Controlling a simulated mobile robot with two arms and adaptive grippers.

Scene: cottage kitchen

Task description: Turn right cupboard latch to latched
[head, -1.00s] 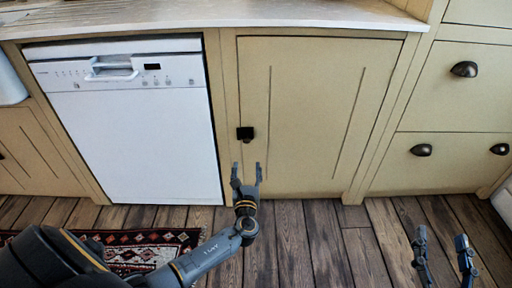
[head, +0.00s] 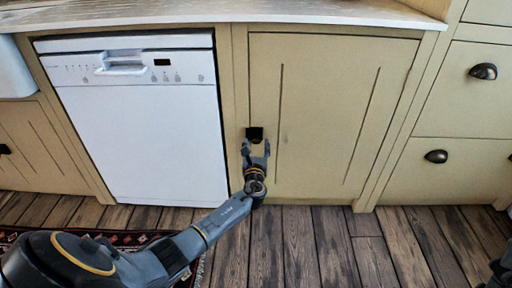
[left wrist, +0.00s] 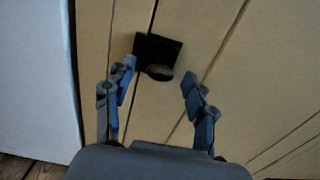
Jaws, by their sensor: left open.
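The cupboard latch (head: 254,133) is a small black piece at the left edge of the cream cupboard door (head: 320,115), right of the dishwasher. In the left wrist view the latch (left wrist: 150,46) shows a dark square plate with a rounded knob sticking out. I cannot tell which way it is turned. My left gripper (head: 256,148) is open just below and in front of the latch. In the left wrist view its fingers (left wrist: 158,72) stand either side of the knob, apart from it.
A white dishwasher (head: 135,125) stands left of the cupboard. Drawers with dark cup handles (head: 483,71) are on the right. A counter edge (head: 230,17) runs above. A patterned rug (head: 140,237) lies on the wooden floor at the left.

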